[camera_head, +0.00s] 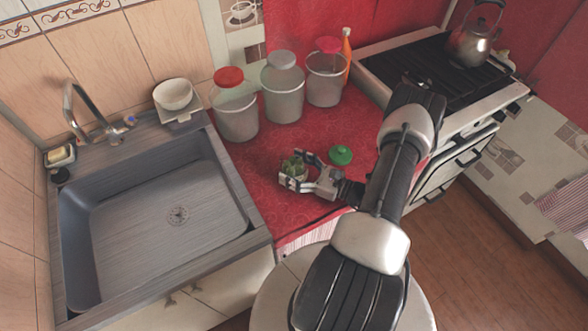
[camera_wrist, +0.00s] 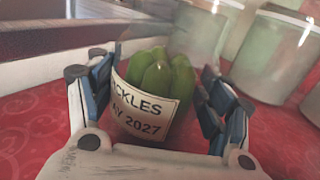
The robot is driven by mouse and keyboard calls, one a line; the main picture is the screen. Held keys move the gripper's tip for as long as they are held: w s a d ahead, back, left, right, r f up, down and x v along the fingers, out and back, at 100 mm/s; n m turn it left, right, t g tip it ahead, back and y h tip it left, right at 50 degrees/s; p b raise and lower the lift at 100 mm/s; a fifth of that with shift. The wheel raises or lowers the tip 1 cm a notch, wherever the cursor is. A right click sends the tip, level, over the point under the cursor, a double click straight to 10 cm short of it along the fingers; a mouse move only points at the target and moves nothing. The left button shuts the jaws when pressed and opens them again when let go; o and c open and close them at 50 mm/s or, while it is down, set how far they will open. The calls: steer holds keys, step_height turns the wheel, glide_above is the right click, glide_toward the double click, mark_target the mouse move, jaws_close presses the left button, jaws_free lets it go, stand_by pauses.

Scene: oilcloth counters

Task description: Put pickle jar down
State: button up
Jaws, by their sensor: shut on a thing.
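The pickle jar (camera_wrist: 160,78) is glass with green pickles inside and a label reading "ICKLES" and "AY 2027". In the head view the jar (camera_head: 294,167) is at the front left of the red counter, close to the sink. My gripper (camera_wrist: 158,95) is shut on the jar, with a finger on each side of it. In the head view my gripper (camera_head: 297,170) reaches in from the right. The jar looks upright, at or very near the counter surface; I cannot tell whether its base touches. A green lid (camera_head: 340,155) lies on the counter, right of the jar.
Large glass canisters with red (camera_head: 235,105), grey (camera_head: 282,90) and red (camera_head: 326,72) lids stand along the back. The sink (camera_head: 160,215) is left, the stove (camera_head: 440,80) right. Bare red counter (camera_head: 265,160) lies around the jar. An orange bottle (camera_head: 347,50) stands behind.

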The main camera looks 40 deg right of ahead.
steer(key=shift+r, duration=0.1)
steer(key=shift+f, duration=0.2)
steer(key=o, duration=1.7)
steer(key=shift+o, duration=0.2)
steer(key=shift+r, duration=0.2)
steer(key=shift+s+d, duration=0.1)
steer(key=shift+s, duration=0.2)
steer(key=p+v, duration=0.1)
steer(key=v, duration=1)
steer(key=shift+s+p, duration=0.25)
steer(key=shift+p, duration=0.15)
